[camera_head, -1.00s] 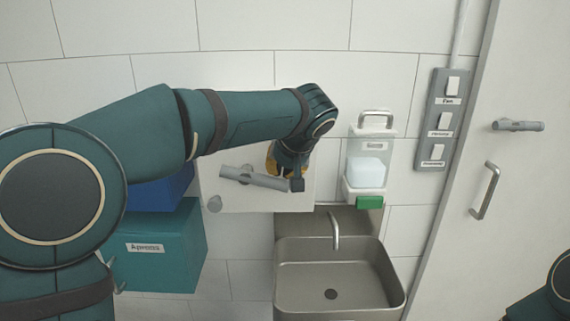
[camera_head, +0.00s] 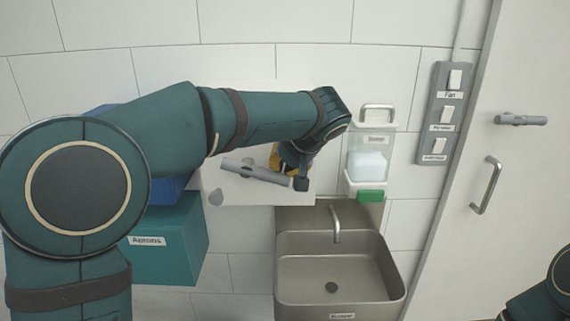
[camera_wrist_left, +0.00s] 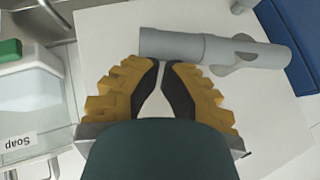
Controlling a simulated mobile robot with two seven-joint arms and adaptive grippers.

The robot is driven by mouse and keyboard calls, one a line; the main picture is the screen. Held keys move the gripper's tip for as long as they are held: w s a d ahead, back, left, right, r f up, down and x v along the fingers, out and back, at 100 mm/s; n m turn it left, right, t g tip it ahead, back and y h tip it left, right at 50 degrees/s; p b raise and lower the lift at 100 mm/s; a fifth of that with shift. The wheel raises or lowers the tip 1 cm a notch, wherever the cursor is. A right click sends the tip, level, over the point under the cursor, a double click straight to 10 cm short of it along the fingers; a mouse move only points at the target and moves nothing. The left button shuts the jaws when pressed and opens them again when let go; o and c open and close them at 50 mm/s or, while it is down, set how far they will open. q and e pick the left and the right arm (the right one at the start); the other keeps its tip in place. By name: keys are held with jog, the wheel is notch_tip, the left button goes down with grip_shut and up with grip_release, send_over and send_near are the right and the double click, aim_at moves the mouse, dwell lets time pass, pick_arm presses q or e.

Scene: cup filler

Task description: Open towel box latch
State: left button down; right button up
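The towel box (camera_head: 228,198) is a white box on the wall above the sink, partly hidden behind my left arm. Its grey bar-shaped latch (camera_head: 262,174) lies across the front, tilted slightly down to the right. It also shows in the left wrist view (camera_wrist_left: 175,44). My left gripper (camera_head: 290,172), with yellow and black fingers, is at the right end of the latch. In the left wrist view its fingertips (camera_wrist_left: 161,63) are nearly together, right beside the latch bar, with nothing seen between them. Whether they touch the bar is unclear. My right gripper is out of view.
A soap dispenser (camera_head: 368,150) with a green button hangs close to the right of the gripper. A metal sink (camera_head: 290,262) is below. A teal aprons box (camera_head: 180,262) and a blue box (camera_head: 170,190) are at left. Switches (camera_head: 446,115) and a door (camera_head: 530,210) are at right.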

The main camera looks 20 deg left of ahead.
aim_at(283, 182)
pick_arm(q)
jog(key=shift+d+f+m+g+y+b, duration=0.1)
jog(key=shift+f+m+g+y+b, duration=0.35)
jog(key=shift+f+y, duration=0.75)
jog(key=shift+s+a+f+m+y+b, duration=0.15)
jog(key=shift+f+m+y+b, duration=0.1)
jog(key=shift+f+y, duration=0.3)
jog(key=shift+w+a+f+m+y+b, duration=0.1)
jog(key=shift+a+f+m+y+b, duration=0.1)
jog(key=shift+f+y, duration=0.35)
jog(key=shift+s+a+f+m+y+b, duration=0.1)
jog(key=shift+a+f+m+y+b, duration=0.15)
jog(key=shift+y, duration=0.25)
jog(key=shift+s+a+f+m+y+b, duration=0.15)
jog(key=shift+f+y, duration=0.15)
jog(key=shift+y, duration=0.2)
jog(key=shift+a+f+m+y+b, duration=0.3)
jog(key=shift+a+f+m+y, duration=0.15)
jog(key=shift+y, duration=0.45)
